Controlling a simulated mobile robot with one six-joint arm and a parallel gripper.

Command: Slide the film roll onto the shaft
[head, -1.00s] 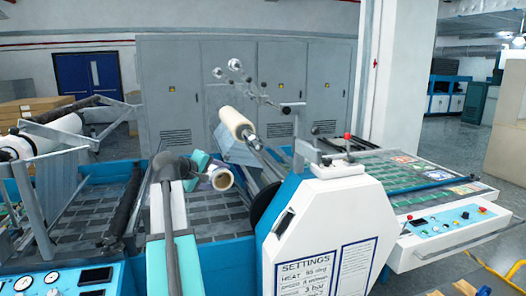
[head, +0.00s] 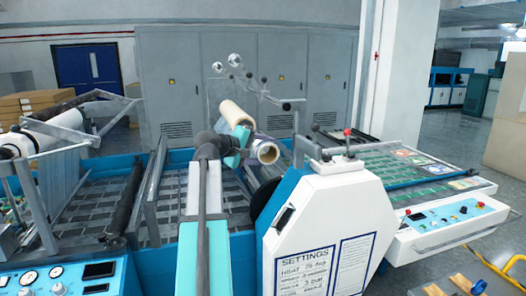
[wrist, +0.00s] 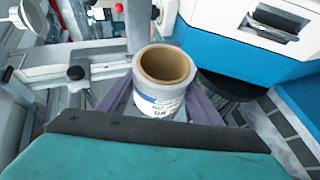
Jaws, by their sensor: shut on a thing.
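The film roll (head: 266,152) is a short white cylinder with an open brown cardboard core. In the wrist view the roll (wrist: 161,92) shows a printed label, and its open core end is toward the camera. My gripper (head: 253,147) is shut on the roll; its purple fingers grip both sides of it. A larger cream roll (head: 236,112) sits just behind, tilted; its near end is hidden behind my arm. I cannot make out a bare shaft end at the held roll, and nothing shows inside its core.
The white machine housing (head: 318,225) with the settings panel stands close to the right of the roll. Grey cabinets (head: 185,80) stand behind.

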